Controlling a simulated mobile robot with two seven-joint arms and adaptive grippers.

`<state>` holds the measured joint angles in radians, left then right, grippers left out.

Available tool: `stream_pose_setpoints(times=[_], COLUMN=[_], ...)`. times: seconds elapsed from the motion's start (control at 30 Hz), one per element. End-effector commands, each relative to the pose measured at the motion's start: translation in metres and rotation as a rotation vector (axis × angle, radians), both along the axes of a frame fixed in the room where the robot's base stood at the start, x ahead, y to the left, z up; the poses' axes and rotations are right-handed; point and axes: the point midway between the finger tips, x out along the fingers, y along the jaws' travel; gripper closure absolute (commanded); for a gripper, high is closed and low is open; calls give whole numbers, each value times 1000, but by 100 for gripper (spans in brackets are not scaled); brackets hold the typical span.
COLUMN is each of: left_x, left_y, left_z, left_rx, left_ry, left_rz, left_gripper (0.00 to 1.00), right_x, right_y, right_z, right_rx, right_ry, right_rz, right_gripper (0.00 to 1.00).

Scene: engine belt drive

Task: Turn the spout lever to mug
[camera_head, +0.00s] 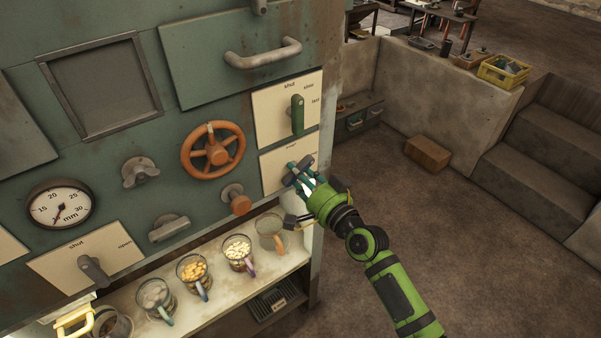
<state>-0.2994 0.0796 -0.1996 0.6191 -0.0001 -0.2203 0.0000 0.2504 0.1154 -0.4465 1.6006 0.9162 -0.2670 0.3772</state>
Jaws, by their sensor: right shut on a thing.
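My right gripper (299,180) reaches in from the lower right to the small cream plate (270,170) on the right end of the green machine front. It is shut on the spout lever (303,164), a dark teal handle mostly hidden by the fingers. The plate's lettering is partly covered, so I cannot read the lever's setting. Below and left of the gripper, several glass mugs stand in a row on the pale shelf. The nearest mug (269,231) looks empty, and the one beside it (237,249) holds pale pieces.
An orange handwheel (213,150), a green lever (297,115) on a plate marked shut, slow and fast, a grey lever (93,270) and a gauge (61,204) are on the machine front. Open floor (390,240) lies to the right.

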Motion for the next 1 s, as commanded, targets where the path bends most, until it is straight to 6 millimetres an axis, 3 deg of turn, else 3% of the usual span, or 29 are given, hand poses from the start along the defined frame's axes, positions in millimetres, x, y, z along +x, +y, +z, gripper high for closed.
stream_pose_setpoints(times=[0.5,1.0], left_x=[0,0], left_y=[0,0], left_z=[9,11], left_rx=[0,0], left_ry=[0,-1], left_rz=[0,-1], left_gripper=[60,60], right_x=[-1,-2], right_y=[2,2], right_z=[2,2], right_rx=[331,428], right_ry=[237,307], right_rz=[-1,-2], right_gripper=[100,100])
